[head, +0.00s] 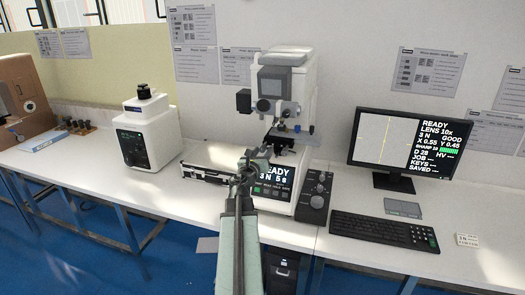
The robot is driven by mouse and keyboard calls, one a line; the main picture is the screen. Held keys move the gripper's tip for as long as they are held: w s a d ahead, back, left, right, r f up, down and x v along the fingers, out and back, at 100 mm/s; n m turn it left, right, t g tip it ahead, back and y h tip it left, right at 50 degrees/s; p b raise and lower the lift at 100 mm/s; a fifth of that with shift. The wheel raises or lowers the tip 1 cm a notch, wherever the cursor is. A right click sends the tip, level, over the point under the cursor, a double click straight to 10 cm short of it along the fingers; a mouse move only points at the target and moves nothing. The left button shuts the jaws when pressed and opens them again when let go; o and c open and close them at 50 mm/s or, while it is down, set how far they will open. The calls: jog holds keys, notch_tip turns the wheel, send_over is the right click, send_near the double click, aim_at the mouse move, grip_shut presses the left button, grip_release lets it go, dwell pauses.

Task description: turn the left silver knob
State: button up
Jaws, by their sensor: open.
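My gripper (257,157) is reached up in front of the white hardness tester (285,85), just at the left front of its small stage (285,140). Its jaws are open and look empty. The arm and gripper cover part of the tester's lower front and the left edge of its READY screen (274,174). Small metallic parts show around the stage, but I cannot make out the left silver knob clearly. It may be hidden behind the gripper. I cannot tell whether the gripper touches anything.
A dark control box with knobs (317,188) stands right of the tester. An open case (207,175) lies to its left. A white machine (148,130) stands farther left. A monitor (402,145) and keyboard (384,231) are on the right.

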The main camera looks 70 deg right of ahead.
jog(key=shift+w+d, duration=0.3)
jog(key=shift+d, duration=0.25)
jog(key=shift+c, duration=0.3)
